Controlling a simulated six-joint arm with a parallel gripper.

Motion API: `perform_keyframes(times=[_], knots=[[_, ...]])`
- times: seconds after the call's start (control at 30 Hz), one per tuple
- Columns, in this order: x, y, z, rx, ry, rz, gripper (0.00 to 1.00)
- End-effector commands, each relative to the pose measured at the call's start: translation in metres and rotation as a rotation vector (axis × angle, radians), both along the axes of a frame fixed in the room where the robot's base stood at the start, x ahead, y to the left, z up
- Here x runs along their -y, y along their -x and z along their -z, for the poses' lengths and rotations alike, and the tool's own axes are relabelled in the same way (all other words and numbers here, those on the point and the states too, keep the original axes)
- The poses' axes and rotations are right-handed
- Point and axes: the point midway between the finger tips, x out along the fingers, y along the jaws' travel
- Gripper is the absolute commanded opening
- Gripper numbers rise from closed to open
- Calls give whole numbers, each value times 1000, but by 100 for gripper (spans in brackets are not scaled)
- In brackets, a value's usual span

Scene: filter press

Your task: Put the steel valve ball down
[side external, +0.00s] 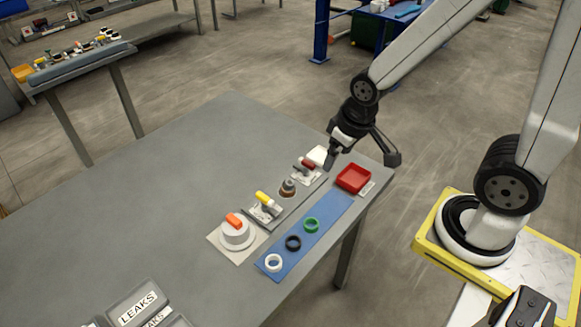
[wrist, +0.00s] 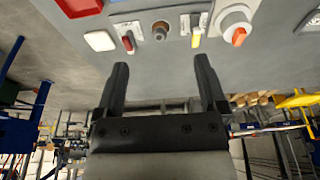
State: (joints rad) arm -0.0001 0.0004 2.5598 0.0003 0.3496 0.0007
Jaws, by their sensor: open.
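My gripper (side external: 361,158) is open, with nothing between its fingers, above the far right end of the table, near the white dish and red tray. In the wrist view, its two fingers (wrist: 161,66) stand wide apart. A round metal fitting (side external: 288,187) with a brownish body and grey top stands between two toggle clamps; it also shows beyond the fingers in the wrist view (wrist: 160,31). I cannot tell whether its rounded top is the steel valve ball. No separate steel ball is clearly seen.
A white dish (side external: 317,156) and red tray (side external: 353,179) are near my gripper. A red-handled clamp (side external: 306,168), yellow-handled clamp (side external: 265,204) and orange-knobbed white disc (side external: 237,232) line the table. A blue mat (side external: 333,212) holds three rings.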

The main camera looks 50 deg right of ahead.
Motion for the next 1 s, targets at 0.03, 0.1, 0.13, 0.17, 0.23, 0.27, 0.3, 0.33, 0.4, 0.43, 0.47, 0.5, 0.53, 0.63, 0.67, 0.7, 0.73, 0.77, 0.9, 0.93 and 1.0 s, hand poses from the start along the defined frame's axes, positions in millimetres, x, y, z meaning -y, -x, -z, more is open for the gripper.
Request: perform_keyframes(times=[0.03, 0.1, 0.13, 0.17, 0.23, 0.27, 0.3, 0.33, 0.4, 0.43, 0.47, 0.5, 0.53, 0.63, 0.67, 0.7, 0.73, 0.77, 0.9, 0.93, 1.0], knots=[[0, -1, 0, -2, -3, 7, 91], [1, -2, 1, -6, -11, 25, 91], [1, -3, 2, -9, -16, 37, 91], [1, -4, 3, -14, -22, 51, 91], [2, -8, 6, -26, -43, 98, 91], [2, -10, 8, -32, -54, 124, 91], [3, -13, 10, -42, -71, 164, 91], [4, -16, 12, -50, -85, 198, 91], [5, -24, 18, -72, -123, 284, 91], [6, -27, 21, -82, -141, 327, 91], [7, -31, 24, -92, -160, 371, 91], [8, -36, 29, -106, -186, 430, 91], [9, -40, 32, -116, -205, 477, 91], [12, -53, 44, -151, -274, 632, 91], [14, -57, 48, -160, -294, 679, 91], [15, -63, 53, -173, -320, 738, 91], [17, -67, 57, -183, -340, 785, 91], [18, -71, 61, -192, -361, 831, 91], [26, -90, 81, -235, -455, 1044, 91], [28, -94, 86, -243, -476, 1090, 91], [32, -103, 96, -262, -522, 1188, 91]])
